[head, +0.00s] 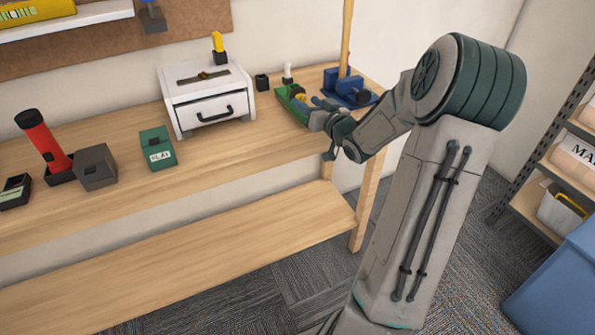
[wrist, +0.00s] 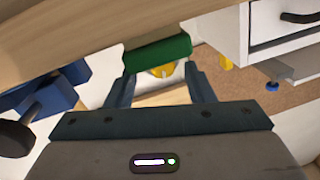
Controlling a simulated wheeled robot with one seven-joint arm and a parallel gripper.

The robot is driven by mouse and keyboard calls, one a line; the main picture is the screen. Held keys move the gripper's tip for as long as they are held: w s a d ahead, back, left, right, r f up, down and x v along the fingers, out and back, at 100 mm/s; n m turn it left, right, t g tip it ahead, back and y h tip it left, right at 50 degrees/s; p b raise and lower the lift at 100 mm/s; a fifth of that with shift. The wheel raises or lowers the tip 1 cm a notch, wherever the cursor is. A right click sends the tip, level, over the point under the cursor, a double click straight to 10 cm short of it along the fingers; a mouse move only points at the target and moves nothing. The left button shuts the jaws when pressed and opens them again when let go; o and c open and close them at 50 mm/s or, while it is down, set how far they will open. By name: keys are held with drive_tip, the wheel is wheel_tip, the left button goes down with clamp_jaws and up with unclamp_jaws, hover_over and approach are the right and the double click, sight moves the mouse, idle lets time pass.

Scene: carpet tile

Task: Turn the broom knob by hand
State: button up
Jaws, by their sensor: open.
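The broom's wooden handle (head: 346,45) stands upright in a blue clamp (head: 350,84) at the right end of the workbench. A dark round knob (head: 363,97) sticks out of the clamp's front; in the wrist view the knob (wrist: 14,138) is at the left edge, beside the blue clamp (wrist: 65,85). My gripper (head: 318,106) is left of the clamp in the head view, by a green holder (head: 290,104). In the wrist view my gripper (wrist: 161,82) is open, with the green holder (wrist: 158,53) showing beyond and between the fingertips. The knob is outside the fingers.
A small white drawer unit (head: 205,95) stands left of the green holder, with a small black holder (head: 262,82) between. A green box (head: 157,147), a grey box (head: 97,167) and a red flashlight (head: 42,140) stand further left. The bench front is clear.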

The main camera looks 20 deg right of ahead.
drive_tip(key=s+n+h+b, duration=0.2)
drive_tip(key=s+n+b, duration=0.4)
drive_tip(key=s+b, duration=0.5)
drive_tip(key=w, duration=1.2)
drive_tip(key=shift+w+a+f, duration=0.15)
drive_tip(key=shift+w+a, duration=0.1)
drive_tip(key=shift+a, duration=0.1)
drive_tip(key=shift+r+m+p, duration=0.3)
drive_tip(key=shift+m+p, duration=0.4)
drive_tip(key=shift+p, duration=0.1)
drive_tip(key=m+p, duration=0.3)
drive_tip(key=p, duration=0.1)
drive_tip(key=shift+s+m, duration=0.15)
drive_tip(key=shift+m, duration=0.15)
drive_tip(key=s, duration=1.4)
drive_tip(key=s+a+m+g+h+p, duration=0.1)
drive_tip(key=s+a+g+h+p, duration=0.1)
drive_tip(key=s+a+g+p, duration=0.6)
drive_tip(key=s+a+g, duration=0.4)
drive_tip(key=a+g, duration=0.1)
drive_tip(key=a, duration=0.1)
drive_tip(key=shift+s+f, duration=0.15)
drive_tip(key=shift+f, duration=0.05)
